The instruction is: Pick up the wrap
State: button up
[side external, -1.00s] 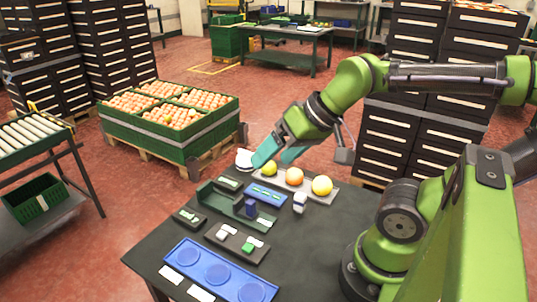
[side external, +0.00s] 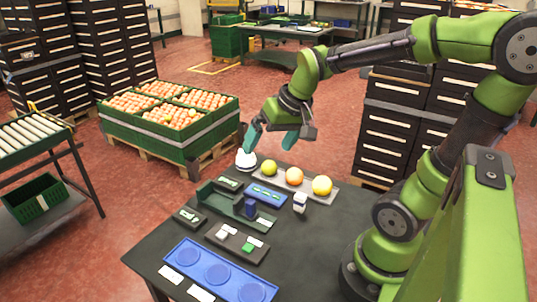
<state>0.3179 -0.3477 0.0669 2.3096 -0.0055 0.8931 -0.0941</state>
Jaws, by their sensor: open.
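My gripper (side external: 266,149) is open and empty, its two teal fingers pointing down above the back edge of the dark table (side external: 310,255). Its left finger is close to a white rounded item (side external: 245,160) at the table's back corner; I cannot tell whether they touch. Nothing in view is clearly recognisable as a wrap. A small white item with a dark band (side external: 300,203) stands upright near the middle of the table, in front of the fruit and apart from the gripper.
A grey tray (side external: 331,197) holds a yellow-green, an orange and a yellow fruit. A blue plate (side external: 276,196), a dark green holder (side external: 221,204), small dark trays (side external: 258,257) and a blue three-well tray (side external: 226,283) cover much of the table. The right front is clear.

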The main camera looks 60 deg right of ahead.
aim_at(246, 158)
jog(key=w+d+f+n, duration=0.3)
jog(key=w+d, duration=0.3)
jog(key=d, duration=0.3)
jog(key=w+d+f+n, duration=0.3)
jog(key=w+d, duration=0.4)
jog(key=d, duration=0.1)
jog(key=shift+g, duration=0.3)
jog(key=x, duration=1)
jog(key=shift+d+f, duration=0.1)
jog(key=shift+d, duration=0.1)
jog(key=shift+x, duration=3.05)
jog(key=shift+w+d, duration=0.1)
jog(key=shift+w, duration=0.1)
jog(key=shift+c, duration=0.2)
jog(key=c, duration=0.9)
